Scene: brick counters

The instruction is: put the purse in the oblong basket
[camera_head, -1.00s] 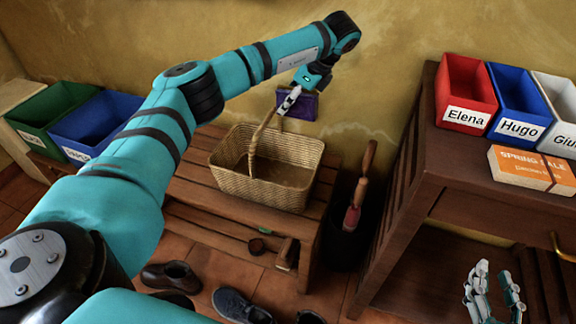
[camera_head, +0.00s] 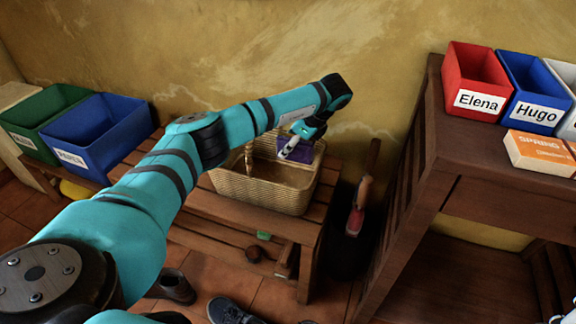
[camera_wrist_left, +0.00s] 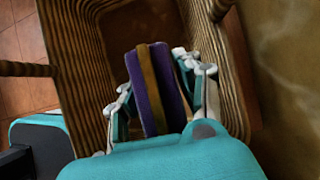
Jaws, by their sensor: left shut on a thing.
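The purple purse (camera_head: 317,152) is at the back right part of the oblong wicker basket's opening. In the left wrist view the purse (camera_wrist_left: 143,93), with a brown band, is between the fingers, framed by the basket walls. My left gripper (camera_head: 289,149) is shut on it. The basket (camera_head: 262,192) stands on a slatted wooden bench, its handle (camera_head: 249,158) upright and partly hidden by my arm. I cannot tell whether the purse touches the basket floor. Only a sliver of my right gripper (camera_head: 568,317) shows at the bottom right corner.
Green (camera_head: 40,115) and blue (camera_head: 100,132) bins stand at left. A dark wooden table (camera_head: 468,160) at right holds red (camera_head: 476,82) and blue (camera_head: 537,90) bins and an orange box (camera_head: 541,152). A red-handled tool (camera_head: 357,210) stands beside the bench. Shoes (camera_head: 232,311) lie below.

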